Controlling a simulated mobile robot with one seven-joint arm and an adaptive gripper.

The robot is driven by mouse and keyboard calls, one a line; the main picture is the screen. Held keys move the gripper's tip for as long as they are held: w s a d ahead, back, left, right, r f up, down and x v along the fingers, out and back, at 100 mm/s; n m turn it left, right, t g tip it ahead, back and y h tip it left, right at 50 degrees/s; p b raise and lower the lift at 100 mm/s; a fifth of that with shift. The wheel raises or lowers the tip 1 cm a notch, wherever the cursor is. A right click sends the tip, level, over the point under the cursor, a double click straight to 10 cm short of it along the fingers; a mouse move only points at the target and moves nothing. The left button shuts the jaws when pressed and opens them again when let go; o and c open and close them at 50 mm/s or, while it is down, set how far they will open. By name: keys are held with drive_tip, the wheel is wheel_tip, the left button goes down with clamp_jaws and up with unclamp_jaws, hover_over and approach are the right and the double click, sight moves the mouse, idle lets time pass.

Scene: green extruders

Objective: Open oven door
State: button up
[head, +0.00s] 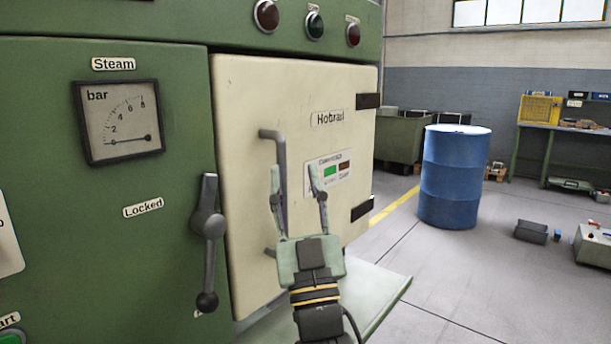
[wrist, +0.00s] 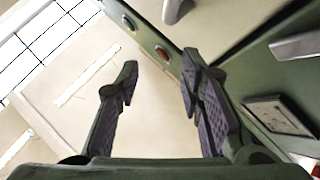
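The oven door (head: 245,95) is a cream panel in a green machine, with black hinges on its right. A dark gap shows along its top; I cannot tell for sure if it stands slightly ajar. Its grey vertical handle (head: 281,150) is partly hidden behind my gripper's left finger. My gripper (head: 294,175) is open and points up in front of the door. In the wrist view, nothing is between the fingers (wrist: 160,72), and the handle (wrist: 173,10) lies beyond them at the top. A dark lever (head: 209,228) hangs down left of the door, beside a "Locked" label (head: 143,208).
A steam gauge (head: 120,122) is on the green front to the left. A pale green shelf (head: 375,295) juts out below the door. A blue barrel (head: 455,178) stands right, with a workbench (head: 560,128) behind. The floor between is mostly clear.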

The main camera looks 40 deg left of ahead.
drive_tip(key=w+d+f+m+h+p, duration=0.1)
drive_tip(key=w+d+f+m+h, duration=0.1)
drive_tip(key=w+d+f+h, duration=0.45)
drive_tip(key=w+d+f+m+h+p, duration=0.1)
drive_tip(key=w+d+f+m+h, duration=0.2)
drive_tip(key=w, duration=0.6)
drive_tip(key=w+d+f+m+h+p, duration=0.2)
drive_tip(key=w+d+f+h, duration=0.25)
drive_tip(key=w+d, duration=0.3)
drive_tip(key=n+g+y, duration=1.1)
drive_tip(key=n+g, duration=0.4)
drive_tip(key=g, duration=0.5)
approach(286, 196)
drive_tip(key=a, duration=0.3)
drive_tip(key=a+p, duration=0.1)
drive_tip(key=a, duration=0.2)
drive_tip(key=s+a+p, duration=0.1)
drive_tip(key=a, duration=0.2)
drive_tip(key=shift+a+f, duration=0.2)
drive_tip(key=shift+a, duration=0.05)
drive_tip(key=shift+a+f+p, duration=0.1)
drive_tip(key=shift+a+p, duration=0.2)
drive_tip(key=shift+a, duration=0.4)
drive_tip(key=shift+c, duration=0.4)
clamp_jaws()
